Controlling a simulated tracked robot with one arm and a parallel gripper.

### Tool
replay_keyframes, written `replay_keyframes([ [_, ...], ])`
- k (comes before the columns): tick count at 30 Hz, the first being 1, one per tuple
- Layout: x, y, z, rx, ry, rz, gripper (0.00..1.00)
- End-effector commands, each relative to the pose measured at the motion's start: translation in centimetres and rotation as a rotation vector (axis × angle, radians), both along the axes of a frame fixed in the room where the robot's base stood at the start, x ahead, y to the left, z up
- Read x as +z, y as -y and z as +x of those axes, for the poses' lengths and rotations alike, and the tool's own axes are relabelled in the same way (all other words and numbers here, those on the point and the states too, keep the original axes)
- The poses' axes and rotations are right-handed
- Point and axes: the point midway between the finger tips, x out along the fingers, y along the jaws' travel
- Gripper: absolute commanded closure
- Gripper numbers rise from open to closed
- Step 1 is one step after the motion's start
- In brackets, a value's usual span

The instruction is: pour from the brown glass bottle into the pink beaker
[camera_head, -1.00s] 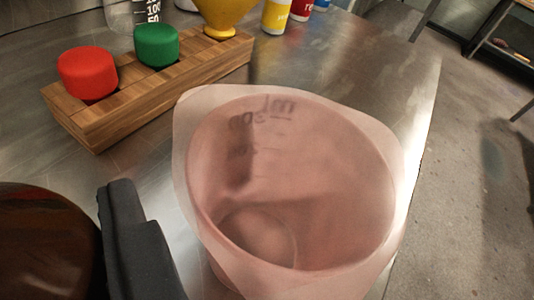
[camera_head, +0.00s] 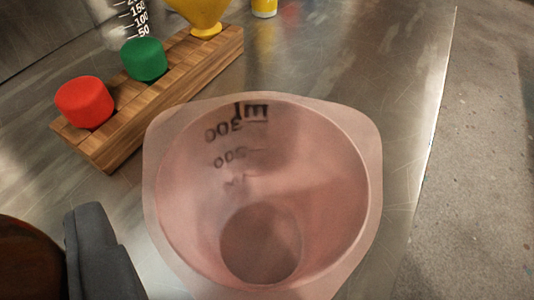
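The pink beaker (camera_head: 340,160) stands on the metal table, seen from above into its open mouth. It is translucent, with dark volume marks on its wall. I see no liquid in it for certain. The brown glass bottle (camera_head: 28,262) shows only in part at the lower left corner, dark and reddish brown, to the left of the beaker. One dark finger of my gripper (camera_head: 100,255) lies against the bottle's right side. The other finger, the bottle's neck and its mouth are out of view. The gripper appears shut on the bottle.
A wooden rack (camera_head: 180,88) behind the beaker holds a red cap (camera_head: 84,101), a green cap (camera_head: 144,59) and a yellow funnel (camera_head: 200,12). A clear graduated vessel (camera_head: 120,22) stands behind it. A yellow container (camera_head: 264,8) is at the back. The table's right edge drops to the floor.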

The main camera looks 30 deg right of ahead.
Motion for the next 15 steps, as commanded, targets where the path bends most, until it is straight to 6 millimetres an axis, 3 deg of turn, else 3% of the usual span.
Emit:
replay_keyframes([
  [15,3.1,1.0,0.3,-0.001,-0.061,0.254,0.90],
])
